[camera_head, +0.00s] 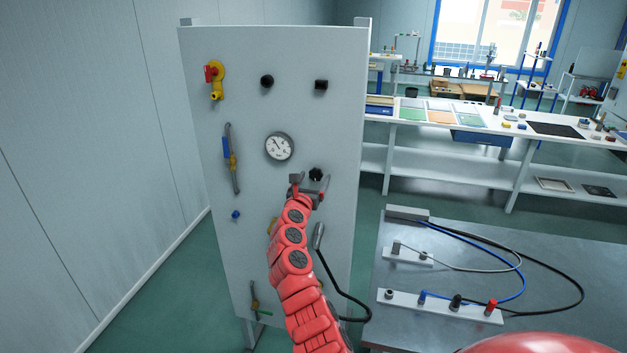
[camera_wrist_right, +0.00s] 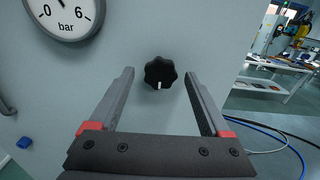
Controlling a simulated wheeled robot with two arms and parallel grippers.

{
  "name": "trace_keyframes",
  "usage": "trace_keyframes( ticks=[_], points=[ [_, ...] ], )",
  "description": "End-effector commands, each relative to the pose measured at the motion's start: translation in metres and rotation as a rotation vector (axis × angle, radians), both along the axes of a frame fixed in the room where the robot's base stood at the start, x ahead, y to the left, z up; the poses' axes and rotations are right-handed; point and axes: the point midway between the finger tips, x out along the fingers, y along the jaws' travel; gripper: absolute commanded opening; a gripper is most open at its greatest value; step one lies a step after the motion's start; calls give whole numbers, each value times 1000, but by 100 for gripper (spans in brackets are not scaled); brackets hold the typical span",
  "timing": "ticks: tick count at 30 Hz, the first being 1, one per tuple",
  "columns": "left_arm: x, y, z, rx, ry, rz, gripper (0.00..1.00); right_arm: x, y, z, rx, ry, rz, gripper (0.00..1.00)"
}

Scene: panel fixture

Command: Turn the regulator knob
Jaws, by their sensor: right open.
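The black lobed regulator knob (camera_head: 316,174) is on the upright grey panel, below and right of the round pressure gauge (camera_head: 279,147). In the right wrist view the knob (camera_wrist_right: 160,73) shows a white mark pointing down. The gauge (camera_wrist_right: 64,14), marked in bar, is partly cut off there. My right gripper (camera_head: 310,187) is open in front of the panel. In the wrist view its two fingers (camera_wrist_right: 159,80) stand on either side of the knob, with a gap on both sides; I cannot tell their exact depth to it. My left gripper is not in view.
The panel (camera_head: 335,110) also carries a yellow valve with a red handle (camera_head: 214,78), a blue-handled valve (camera_head: 228,150) and two black knobs above. A dark cable hangs below the gripper. A metal table (camera_head: 560,270) with cables and connectors stands at right.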

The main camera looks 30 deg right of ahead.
Motion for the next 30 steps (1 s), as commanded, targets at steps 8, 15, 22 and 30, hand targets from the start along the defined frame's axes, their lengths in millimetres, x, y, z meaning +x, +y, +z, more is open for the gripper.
trace_keyframes(
  ticks=[8, 15, 22, 30],
  points=[
    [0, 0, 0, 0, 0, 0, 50, 0, 0, 0, -1, 1, 0, 52],
    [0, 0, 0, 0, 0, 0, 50, 0, 0, 0, -1, 1, 0, 9],
    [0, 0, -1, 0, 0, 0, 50, 0, 0, 0, 3, -4, 0, 0],
    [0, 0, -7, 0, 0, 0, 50, 0, 0, -2, 60, -71, 0, 0]
  ],
)
